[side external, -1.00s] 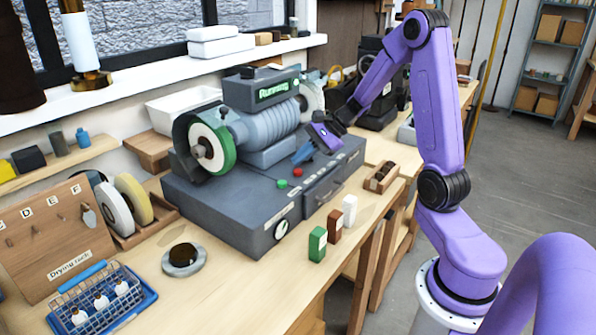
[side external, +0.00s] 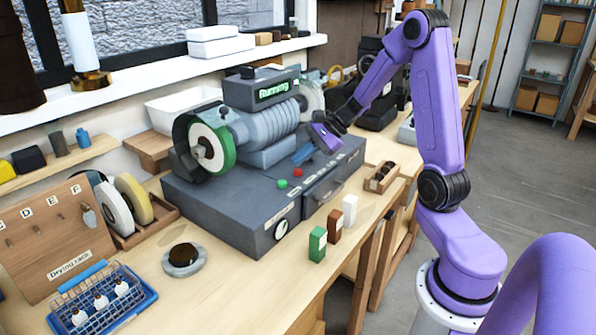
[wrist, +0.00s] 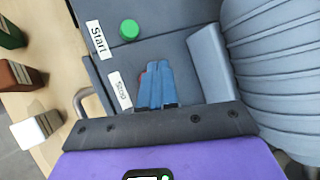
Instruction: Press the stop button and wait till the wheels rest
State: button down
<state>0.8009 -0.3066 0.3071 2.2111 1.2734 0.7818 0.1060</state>
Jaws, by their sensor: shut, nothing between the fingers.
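The red stop button (side external: 297,172) sits on the grey base of the grinding machine, behind the green start button (side external: 282,184). In the wrist view the stop button is almost wholly hidden by my blue fingers, beside the label "Stop" (wrist: 120,90); the green button (wrist: 129,29) shows clear. My gripper (side external: 297,160) is shut and empty, close by the red button; I cannot tell whether it touches. The machine's display (side external: 277,89) reads "Running". The left wheel (side external: 212,150) is white with a green rim; the right wheel (side external: 312,97) is partly hidden behind the motor housing.
Green (side external: 317,244), brown (side external: 334,226) and white (side external: 349,210) blocks stand along the bench's front edge. A dial (side external: 281,229) and a drawer (side external: 322,190) are on the machine's front. A wire basket (side external: 98,300) and a drying rack (side external: 45,235) stand at left.

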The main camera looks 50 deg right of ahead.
aim_at(302, 171)
jog(key=shift+f, duration=0.2)
dwell(0.5)
jog(key=shift+f, duration=0.25)
jog(key=shift+f, duration=0.45)
dwell(0.8)
jog(key=shift+r, duration=0.9)
jog(key=shift+r, duration=2.5)
